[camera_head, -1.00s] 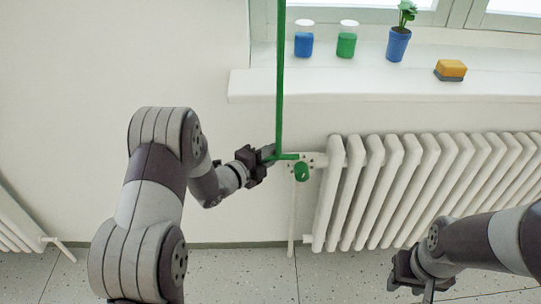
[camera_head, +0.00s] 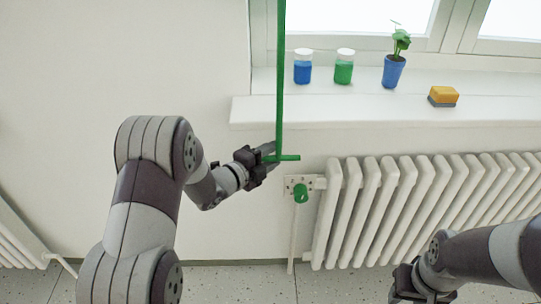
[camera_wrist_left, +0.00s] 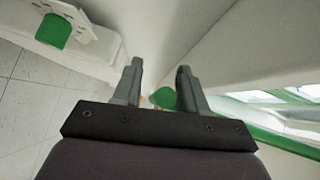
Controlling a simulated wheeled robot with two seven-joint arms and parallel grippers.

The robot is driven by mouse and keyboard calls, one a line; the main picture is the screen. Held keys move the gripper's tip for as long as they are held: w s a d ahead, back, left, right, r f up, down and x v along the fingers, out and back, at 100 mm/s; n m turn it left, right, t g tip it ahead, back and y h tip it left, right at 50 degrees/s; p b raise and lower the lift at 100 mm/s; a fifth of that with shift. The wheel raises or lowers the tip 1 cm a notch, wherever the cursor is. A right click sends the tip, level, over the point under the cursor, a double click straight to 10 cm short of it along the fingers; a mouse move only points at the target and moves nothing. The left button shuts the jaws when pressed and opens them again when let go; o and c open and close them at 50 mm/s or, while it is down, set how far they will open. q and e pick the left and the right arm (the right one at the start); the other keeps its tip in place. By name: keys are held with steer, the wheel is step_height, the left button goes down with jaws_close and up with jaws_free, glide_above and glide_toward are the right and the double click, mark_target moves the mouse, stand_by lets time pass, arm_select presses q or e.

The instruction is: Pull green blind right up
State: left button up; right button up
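A long green rod (camera_head: 280,80) hangs vertically in front of the wall, left of the window. Its top runs out of view, and the blind itself does not show. A short green crossbar handle (camera_head: 289,157) is at its lower end. My left gripper (camera_head: 268,154) is at this handle, from the left.
On the windowsill (camera_head: 350,110) are a blue jar (camera_head: 303,70), a green jar (camera_head: 344,71), a potted plant (camera_head: 393,70) and a sponge (camera_head: 443,97). The wall at left is clear.

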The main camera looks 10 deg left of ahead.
arm_select(q)
steer(key=shift+s, duration=0.1)
steer(key=v, duration=1.2)
steer(key=shift+s+a, duration=0.2)
arm_select(e)
steer(key=shift+r, duration=0.3)
